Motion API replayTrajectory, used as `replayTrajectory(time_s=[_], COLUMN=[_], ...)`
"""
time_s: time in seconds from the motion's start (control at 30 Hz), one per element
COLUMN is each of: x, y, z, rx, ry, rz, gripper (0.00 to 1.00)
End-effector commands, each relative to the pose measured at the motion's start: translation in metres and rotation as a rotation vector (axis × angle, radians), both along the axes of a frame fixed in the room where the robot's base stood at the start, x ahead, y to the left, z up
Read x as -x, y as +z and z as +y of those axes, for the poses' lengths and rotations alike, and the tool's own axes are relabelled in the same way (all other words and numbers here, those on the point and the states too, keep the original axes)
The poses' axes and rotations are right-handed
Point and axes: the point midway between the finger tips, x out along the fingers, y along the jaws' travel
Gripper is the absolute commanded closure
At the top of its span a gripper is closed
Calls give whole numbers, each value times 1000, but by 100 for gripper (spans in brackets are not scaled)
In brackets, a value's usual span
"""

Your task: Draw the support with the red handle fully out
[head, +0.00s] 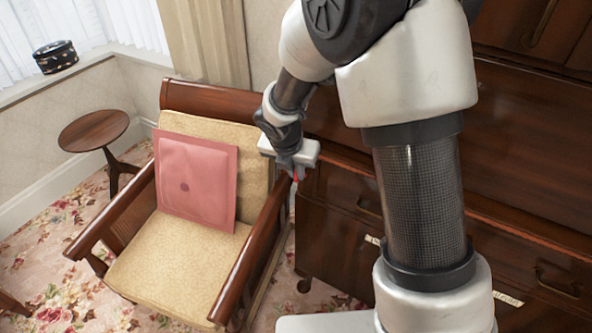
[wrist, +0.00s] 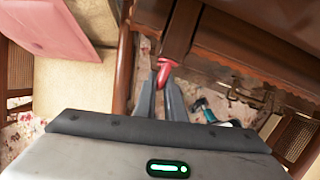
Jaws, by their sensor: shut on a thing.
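The red handle (wrist: 163,70) shows in the wrist view at the near end of a dark wooden support (wrist: 181,32), which runs up the picture beside the cabinet front. My gripper (wrist: 162,82) has its two fingers closed on the handle. In the head view, my gripper (head: 294,172) hangs between the armchair and the dark wooden cabinet, with a small bit of the red handle (head: 295,178) showing at its fingertips. Most of the support is hidden behind my gripper and arm in the head view.
The armchair (head: 182,254) with a pink cushion (head: 197,180) stands close to the left of my gripper. The cabinet (head: 335,240) with drawer pulls fills the right. A round side table (head: 93,129) stands by the wall. Flowered carpet (head: 35,240) lies open at left.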

Motion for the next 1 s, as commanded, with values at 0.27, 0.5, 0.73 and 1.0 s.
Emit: replayTrajectory(time_s=[0.27, 0.5, 0.73, 1.0], x=[14, 62, 120, 173], y=[-1, -2, -1, 0], z=[11, 44, 82, 116], rx=[0, 0, 0, 0], ry=[9, 13, 14, 11], rz=[-1, -2, -2, -1], gripper=[100, 100, 100, 100])
